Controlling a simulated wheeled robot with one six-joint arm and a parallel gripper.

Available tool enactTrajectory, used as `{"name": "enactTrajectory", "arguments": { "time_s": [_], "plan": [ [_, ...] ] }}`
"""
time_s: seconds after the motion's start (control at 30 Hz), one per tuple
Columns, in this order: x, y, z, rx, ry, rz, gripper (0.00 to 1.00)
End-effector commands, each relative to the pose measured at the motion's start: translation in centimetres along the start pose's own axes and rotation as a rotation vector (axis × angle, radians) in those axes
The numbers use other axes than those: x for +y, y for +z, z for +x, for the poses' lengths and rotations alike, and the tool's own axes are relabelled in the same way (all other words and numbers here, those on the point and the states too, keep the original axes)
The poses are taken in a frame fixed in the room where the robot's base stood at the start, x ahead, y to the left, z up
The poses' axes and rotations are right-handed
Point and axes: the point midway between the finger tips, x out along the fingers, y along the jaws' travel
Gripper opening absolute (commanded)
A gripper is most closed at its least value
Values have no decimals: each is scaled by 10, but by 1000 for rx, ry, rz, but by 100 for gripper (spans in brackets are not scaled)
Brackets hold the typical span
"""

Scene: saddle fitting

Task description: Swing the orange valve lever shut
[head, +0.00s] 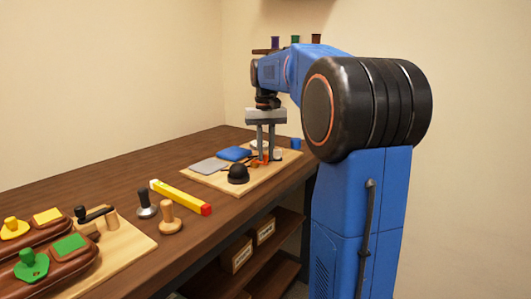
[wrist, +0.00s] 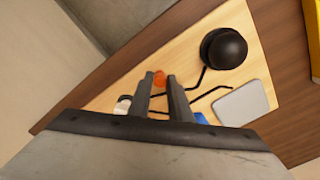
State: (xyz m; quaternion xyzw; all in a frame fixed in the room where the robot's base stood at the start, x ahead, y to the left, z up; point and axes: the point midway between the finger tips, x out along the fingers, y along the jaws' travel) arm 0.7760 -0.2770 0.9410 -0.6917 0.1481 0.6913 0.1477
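The orange valve lever (head: 261,161) is low on the wooden board, right at my fingertips. In the wrist view a small orange part of the lever (wrist: 159,78) shows in the gap between the finger ends. My gripper (head: 265,158) points down over the board, and its two fingers stand apart. In the wrist view my gripper (wrist: 160,80) shows a clear gap between the fingers, with the orange part at its far end. I cannot tell whether a finger touches the lever. Most of the lever and the valve body are hidden by the fingers.
The board (head: 204,180) also bears a black dome (head: 238,173), a grey pad (head: 209,165), a blue pad (head: 234,153) and thin black rods (wrist: 203,78).

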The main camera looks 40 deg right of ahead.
Motion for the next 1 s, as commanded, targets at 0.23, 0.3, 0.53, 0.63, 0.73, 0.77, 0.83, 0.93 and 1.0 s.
{"name": "enactTrajectory", "arguments": {
  "time_s": [0.23, 0.3, 0.53, 0.63, 0.73, 0.77, 0.83, 0.93, 1.0],
  "plan": [
    [0, 0, 0, 0, 0, 1, 35],
    [0, 0, 0, 0, 0, 1, 35],
    [0, -1, -13, 2, 0, 1, 35],
    [0, -1, -29, 3, 0, 1, 35],
    [0, -1, -49, 2, 0, 1, 35],
    [0, -1, -55, 3, 0, 1, 35],
    [0, -1, -69, 3, 0, 1, 35],
    [0, -1, -89, 3, 0, 1, 35],
    [0, -1, -103, 3, 0, 1, 35]
  ]
}}
